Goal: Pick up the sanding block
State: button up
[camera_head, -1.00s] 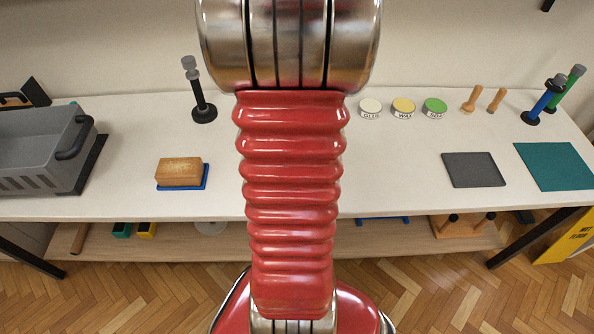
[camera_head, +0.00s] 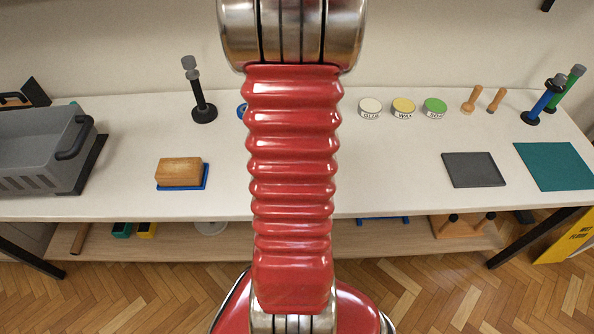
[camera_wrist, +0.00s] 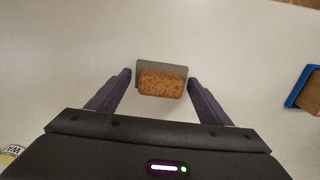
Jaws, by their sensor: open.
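A speckled brown block (camera_wrist: 161,84), which I take to be the sanding block, shows in the wrist view with a grey plate (camera_wrist: 150,66) under or behind it. It lies on the pale bench top. My gripper (camera_wrist: 159,78) is open, with one dark finger on each side of the block and a gap at both sides. I cannot tell how far above the bench the fingertips are. In the head view my red arm hides this block and the gripper.
A wooden block (camera_head: 180,171) on a blue tray (camera_head: 191,185) stands left of my arm. A grey crate (camera_head: 40,150) is farther left. Tins (camera_head: 404,108), a dark mat (camera_head: 474,170) and a teal mat (camera_head: 556,167) are on the right. Bare bench lies between.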

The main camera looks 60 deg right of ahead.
jog(key=c, duration=0.8)
jog(key=shift+o, duration=0.2)
jog(key=shift+r, duration=0.1)
notch_tip(320, 180, up, 10)
jog(key=shift+f, duration=0.1)
dwell(0.6)
